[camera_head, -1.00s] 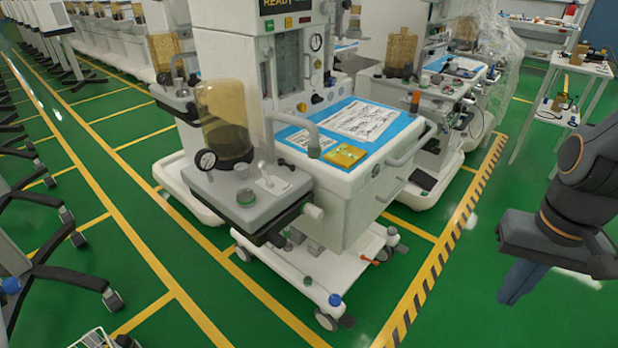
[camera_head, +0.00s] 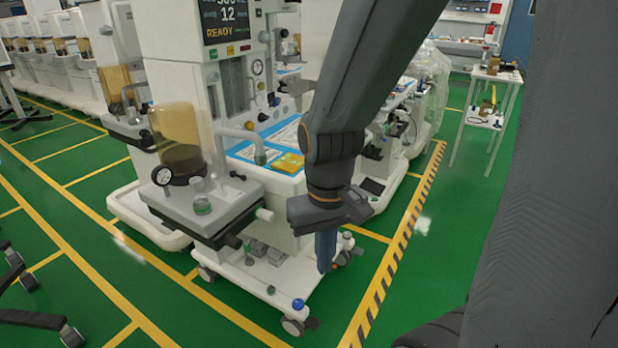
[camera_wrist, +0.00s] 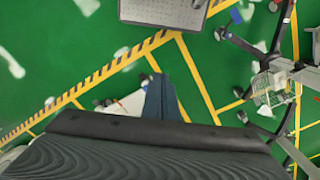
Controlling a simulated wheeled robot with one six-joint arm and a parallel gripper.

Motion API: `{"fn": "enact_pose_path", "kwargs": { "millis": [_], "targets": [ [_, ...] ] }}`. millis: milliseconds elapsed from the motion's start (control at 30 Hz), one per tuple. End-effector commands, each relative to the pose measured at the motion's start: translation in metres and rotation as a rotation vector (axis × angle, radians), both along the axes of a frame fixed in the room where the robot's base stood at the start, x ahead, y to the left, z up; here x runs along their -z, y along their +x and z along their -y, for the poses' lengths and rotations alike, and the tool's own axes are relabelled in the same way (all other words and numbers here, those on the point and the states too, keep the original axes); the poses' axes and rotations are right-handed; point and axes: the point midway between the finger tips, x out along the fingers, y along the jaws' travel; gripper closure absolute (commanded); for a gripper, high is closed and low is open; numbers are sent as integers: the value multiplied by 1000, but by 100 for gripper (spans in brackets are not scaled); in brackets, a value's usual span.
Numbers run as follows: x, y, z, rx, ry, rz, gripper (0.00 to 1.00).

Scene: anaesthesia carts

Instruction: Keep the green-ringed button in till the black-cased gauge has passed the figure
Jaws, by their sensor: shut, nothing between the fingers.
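The black-cased gauge (camera_head: 162,176) has a white dial and sits at the left front of the nearest cart's shelf, beside the amber canister. Its needle and figures are too small to read. A round part with a greenish ring (camera_head: 202,206) on the same shelf looks like the green-ringed button; I cannot tell whether it is in. My gripper (camera_head: 325,253) is shut and empty, pointing down to the right of the shelf, clear of the button. In the wrist view its blue-grey fingers (camera_wrist: 160,98) are together over the floor; button and gauge are not visible there.
The nearest cart's blue worktop (camera_head: 240,152) with papers is partly hidden behind my arm. A second dial (camera_head: 257,67) is on its upright panel. A white side table (camera_head: 492,115) stands at back right. Green floor (camera_head: 430,250) is open at right; a wheeled chair base (camera_head: 30,310) is at lower left.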

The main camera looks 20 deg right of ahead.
Motion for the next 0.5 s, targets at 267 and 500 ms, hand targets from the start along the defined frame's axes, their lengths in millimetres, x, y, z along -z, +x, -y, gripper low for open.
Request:
{"fn": "enact_pose_path", "kwargs": {
  "millis": [267, 500],
  "targets": [
    [0, 14, 8, -40, -10, 27, 100],
    [6, 103, 64, -365, -109, 207, 100]
  ]
}}
